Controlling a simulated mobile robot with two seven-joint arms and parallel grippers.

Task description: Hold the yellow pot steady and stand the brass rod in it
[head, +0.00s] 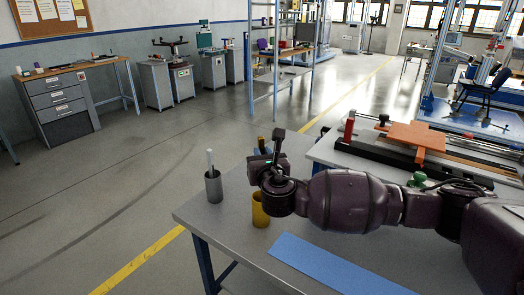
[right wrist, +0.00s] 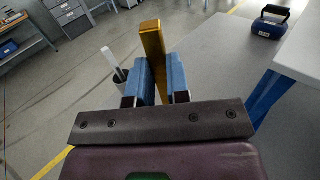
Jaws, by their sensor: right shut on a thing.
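The yellow pot (head: 261,212) stands on the grey table near its left end, its upper right part hidden by my right wrist. My right gripper (head: 262,152) is above and behind the pot in the head view. Its blue fingers are shut on the brass rod (head: 261,142). In the right wrist view the rod (right wrist: 153,50) sticks out beyond the fingers (right wrist: 160,82), leaning slightly. The rod's other end is hidden, and the pot does not show in that view. My left gripper is not in view.
A grey pot (head: 213,187) holding a white rod (head: 210,160) stands left of the yellow pot. A blue mat (head: 330,268) lies on the table (head: 225,228) in front. A bench with an orange block (head: 413,135) is at the right. A blue block with a black handle (right wrist: 269,27) shows in the wrist view.

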